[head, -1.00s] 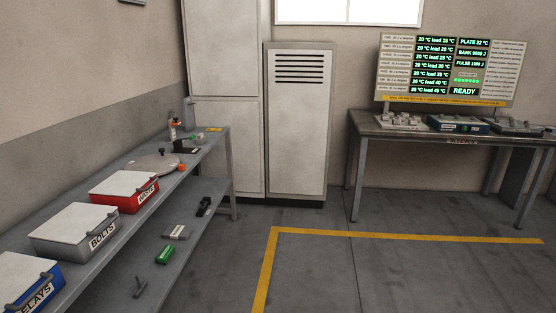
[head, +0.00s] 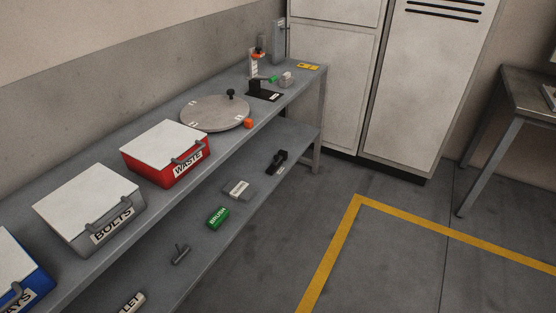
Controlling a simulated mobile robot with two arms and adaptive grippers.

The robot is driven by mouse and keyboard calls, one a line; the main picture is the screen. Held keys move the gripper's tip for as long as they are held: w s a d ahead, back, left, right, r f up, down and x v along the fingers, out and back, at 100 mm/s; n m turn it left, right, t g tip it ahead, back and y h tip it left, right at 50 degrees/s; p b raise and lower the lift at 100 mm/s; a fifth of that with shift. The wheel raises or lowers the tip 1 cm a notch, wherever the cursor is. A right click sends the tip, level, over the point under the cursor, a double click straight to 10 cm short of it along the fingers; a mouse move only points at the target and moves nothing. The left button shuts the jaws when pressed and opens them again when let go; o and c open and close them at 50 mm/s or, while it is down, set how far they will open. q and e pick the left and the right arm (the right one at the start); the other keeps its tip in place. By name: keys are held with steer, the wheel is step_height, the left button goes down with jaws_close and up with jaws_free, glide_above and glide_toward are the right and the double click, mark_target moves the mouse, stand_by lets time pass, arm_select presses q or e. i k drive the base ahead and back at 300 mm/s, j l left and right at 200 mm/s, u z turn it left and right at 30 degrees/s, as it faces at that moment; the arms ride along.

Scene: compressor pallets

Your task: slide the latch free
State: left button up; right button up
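I cannot make out a latch for certain in this view. Neither of my grippers is in view. On the grey bench at the left stand lidded boxes: a red box marked WASTE (head: 170,170), a grey box marked BOLTS (head: 120,226) and a blue box (head: 38,285) cut off by the left edge. Each has a white lid and a handle on its front. A round grey plate (head: 214,114) with a black knob lies further back, with a small orange piece (head: 248,123) beside it.
A black stand (head: 263,92) and small parts sit at the bench's far end. The lower shelf (head: 225,245) holds a green BRUSH box (head: 217,216), a grey box (head: 237,189) and tools. A pale cabinet (head: 420,90) stands behind. The floor inside the yellow line (head: 330,250) is clear.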

mark_target(277, 159)
steer(key=i+l+u, duration=0.1)
steer(key=i+l, duration=0.2)
steer(key=i+l+u, duration=0.1)
steer(key=i+l, duration=0.15)
steer(key=l, duration=0.25)
steer(key=i+l+u, duration=0.15)
steer(key=l, duration=0.25)
steer(key=i+l+u, duration=0.1)
steer(key=i+l, duration=0.25)
steer(key=i+l+u, duration=0.1)
steer(key=l, duration=0.45)
steer(key=i+l+u, duration=0.1)
steer(key=i+l, duration=0.2)
steer(key=l, duration=0.2)
steer(key=i+l+u, duration=0.1)
steer(key=l, duration=0.4)
steer(key=i+l+u, duration=0.1)
steer(key=i+l, duration=0.15)
steer(key=l, duration=0.25)
